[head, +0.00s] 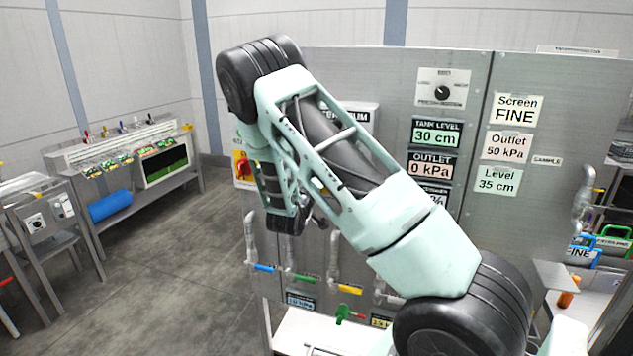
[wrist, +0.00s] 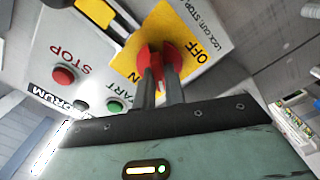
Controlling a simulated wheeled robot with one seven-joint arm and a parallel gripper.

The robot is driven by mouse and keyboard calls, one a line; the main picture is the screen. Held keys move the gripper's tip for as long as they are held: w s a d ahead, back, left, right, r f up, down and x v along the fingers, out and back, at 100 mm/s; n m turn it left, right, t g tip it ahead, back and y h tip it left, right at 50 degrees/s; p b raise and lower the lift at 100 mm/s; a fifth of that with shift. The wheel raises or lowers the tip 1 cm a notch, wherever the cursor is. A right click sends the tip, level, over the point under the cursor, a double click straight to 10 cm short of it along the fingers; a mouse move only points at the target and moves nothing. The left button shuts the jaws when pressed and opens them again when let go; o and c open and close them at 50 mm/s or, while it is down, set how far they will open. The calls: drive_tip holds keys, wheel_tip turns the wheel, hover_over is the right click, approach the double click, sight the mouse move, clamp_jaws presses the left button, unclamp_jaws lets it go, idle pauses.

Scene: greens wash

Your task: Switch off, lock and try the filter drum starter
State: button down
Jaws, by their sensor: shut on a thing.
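The starter is a pale box with a yellow plate (wrist: 205,35) marked OFF, seen close in the wrist view. A red rotary handle (wrist: 150,56) sits on the plate. My gripper (wrist: 163,72) is shut on this handle, and its fingers hide part of it and part of the ON lettering. A red STOP button (wrist: 64,75) and a green START button (wrist: 115,106) are on the same face. In the head view my arm covers most of the starter; part of its yellow plate (head: 239,181) shows at the left. I see no padlock that I can make out.
A grey panel (head: 520,230) carries a selector knob (head: 442,93) and cards for level, outlet and screen. Pipes with coloured valve handles (head: 350,289) run below my arm. A bench (head: 165,165) stands at the left wall. The floor (head: 170,270) between is clear.

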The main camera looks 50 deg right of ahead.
drive_tip(key=n+p, duration=0.1)
drive_tip(key=n, duration=0.5)
drive_tip(key=shift+w+f+p, duration=0.1)
drive_tip(key=shift+p, duration=0.2)
drive_tip(key=shift+n, duration=0.3)
drive_tip(key=c, duration=1.5)
unclamp_jaws()
drive_tip(key=shift+a, duration=0.1)
drive_tip(key=b+v, duration=0.6)
drive_tip(key=v, duration=1.1)
drive_tip(key=shift+a+f, duration=0.1)
drive_tip(key=shift+a, duration=0.05)
